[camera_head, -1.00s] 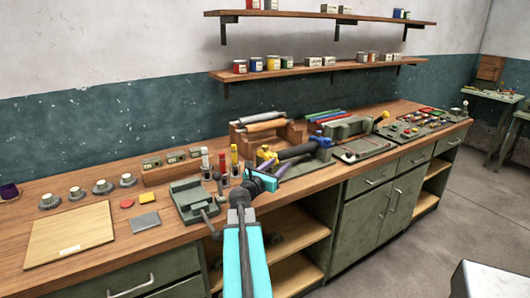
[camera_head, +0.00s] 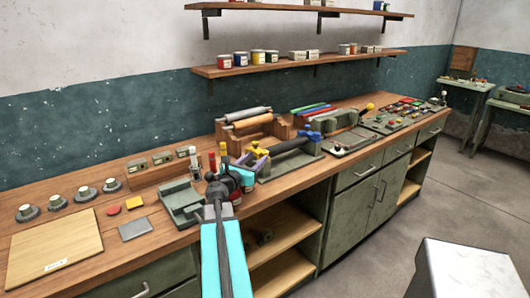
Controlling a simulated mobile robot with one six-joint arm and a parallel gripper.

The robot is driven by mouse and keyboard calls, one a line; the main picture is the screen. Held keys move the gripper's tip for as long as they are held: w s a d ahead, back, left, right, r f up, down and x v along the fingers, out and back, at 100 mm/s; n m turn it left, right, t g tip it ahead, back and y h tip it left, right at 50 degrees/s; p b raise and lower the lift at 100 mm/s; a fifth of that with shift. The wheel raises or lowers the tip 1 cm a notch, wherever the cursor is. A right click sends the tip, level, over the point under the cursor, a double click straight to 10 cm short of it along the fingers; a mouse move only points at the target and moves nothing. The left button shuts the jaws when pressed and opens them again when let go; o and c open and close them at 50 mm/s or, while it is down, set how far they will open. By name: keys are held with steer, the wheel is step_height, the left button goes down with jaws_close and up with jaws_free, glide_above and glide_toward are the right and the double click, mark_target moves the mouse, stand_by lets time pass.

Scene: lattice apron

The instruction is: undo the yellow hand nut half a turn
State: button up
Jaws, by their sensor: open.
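The yellow hand nut (camera_head: 257,150) sits at the left end of a grey-green fixture (camera_head: 290,163) that carries a dark roller (camera_head: 290,147). A blue hand nut (camera_head: 305,131) is at the fixture's other end. My gripper (camera_head: 236,168) is just left of the yellow nut in the picture, its turquoise fingers spread and empty. I cannot tell the gap in depth between fingers and nut. The gripper and its dark wrist hide part of the bench and the bottles behind them.
A green vise (camera_head: 180,202) stands close left of my arm, and small bottles (camera_head: 196,166) stand behind it. Wooden-cradled rollers (camera_head: 252,124) lie behind the fixture. A wooden board (camera_head: 55,246) lies at the left. A pale block (camera_head: 468,262) stands at lower right.

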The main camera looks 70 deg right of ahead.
mark_target(263, 153)
steer(key=shift+s+d+p, duration=0.15)
steer(key=shift+d+p, duration=0.15)
steer(key=shift+d, duration=0.95)
steer(key=shift+s+d+p, duration=0.2)
steer(key=shift+d+p, duration=0.15)
steer(key=shift+d, duration=0.85)
steer(key=shift+s+d+p, duration=0.15)
steer(key=shift+d+p, duration=0.15)
steer(key=shift+d, duration=0.95)
steer(key=c, duration=1)
steer(key=shift+s+d, duration=0.1)
steer(key=shift+c, duration=0.3)
